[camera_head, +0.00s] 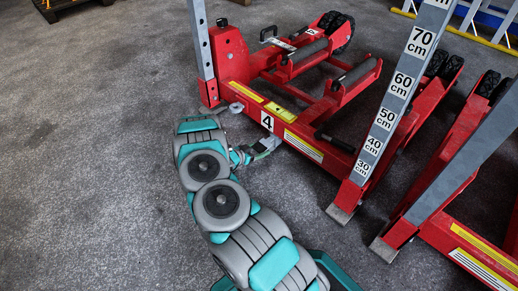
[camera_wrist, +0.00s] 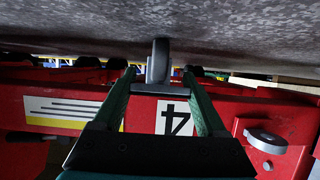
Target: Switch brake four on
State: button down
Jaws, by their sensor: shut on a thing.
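The red trolley jack with the number 4 label (camera_head: 267,121) stands in the upper middle of the head view. The label also shows upside down in the wrist view (camera_wrist: 174,117). A grey brake lever (camera_wrist: 158,62) sticks out from the red beam by this label. My gripper (camera_wrist: 160,72) is shut on the brake lever, with one green finger on each side of it. In the head view my gripper (camera_head: 254,152) is low beside the beam, just below the label. The lever is small there and partly hidden by my gripper.
A second grey rounded part (camera_wrist: 266,140) sits on the red beam to the right in the wrist view. A grey post with height marks (camera_head: 385,118) rises to the right. More red jack frames (camera_head: 460,230) stand at the far right. The floor at left is clear.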

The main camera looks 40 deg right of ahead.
aim_at(256, 151)
jog(key=shift+f, duration=0.1)
dwell(0.5)
grip_release()
jog(key=shift+d, duration=0.1)
jog(key=shift+p+v, duration=0.4)
jog(key=shift+v, duration=3.5)
